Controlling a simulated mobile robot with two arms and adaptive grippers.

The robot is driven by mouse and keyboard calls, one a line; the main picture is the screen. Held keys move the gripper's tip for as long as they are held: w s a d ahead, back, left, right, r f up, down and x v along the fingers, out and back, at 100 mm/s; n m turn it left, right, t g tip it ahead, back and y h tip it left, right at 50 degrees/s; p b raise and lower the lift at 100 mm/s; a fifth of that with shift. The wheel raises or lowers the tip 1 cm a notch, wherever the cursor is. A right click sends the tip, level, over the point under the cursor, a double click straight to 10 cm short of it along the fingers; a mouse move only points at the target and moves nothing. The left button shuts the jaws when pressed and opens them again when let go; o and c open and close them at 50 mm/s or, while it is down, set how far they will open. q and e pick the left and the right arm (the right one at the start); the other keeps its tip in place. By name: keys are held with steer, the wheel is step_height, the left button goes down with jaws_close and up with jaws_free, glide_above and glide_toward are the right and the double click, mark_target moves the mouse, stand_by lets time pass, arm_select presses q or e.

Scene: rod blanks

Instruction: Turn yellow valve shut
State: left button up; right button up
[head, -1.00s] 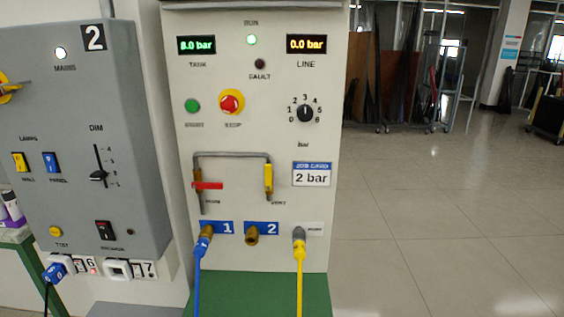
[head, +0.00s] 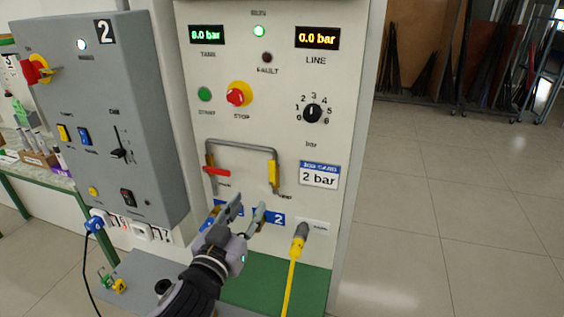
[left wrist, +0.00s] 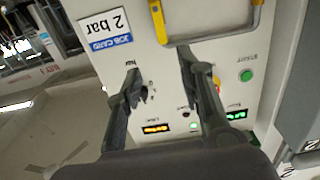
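The yellow valve handle (head: 273,174) points straight down along the right leg of the grey pipe (head: 245,148) on the white panel. It also shows at the top of the left wrist view (left wrist: 159,22), where the panel appears upside down. My left gripper (head: 249,208) is open and empty, in front of the panel, below and slightly left of the yellow handle. Its two fingers show apart in the left wrist view (left wrist: 158,62), with no contact on the handle. It partly hides the blue hose labels and outlets. My right gripper is in neither view.
A red lever (head: 216,171) lies sideways on the pipe's left leg. A job card (head: 319,174) reads 2 bar; the line display (head: 318,38) reads 0.0 bar. A yellow hose (head: 291,275) hangs lower right. A grey switch box (head: 100,120) stands left. Floor at right is clear.

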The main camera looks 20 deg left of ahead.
mark_target(271, 168)
arm_select(q)
steer(key=w+p, duration=0.4)
steer(key=w, duration=1.1)
steer(key=shift+w+d, duration=0.1)
steer(key=shift+w, duration=0.95)
steer(key=shift+c, duration=0.6)
steer(key=c, duration=0.6)
jaws_close()
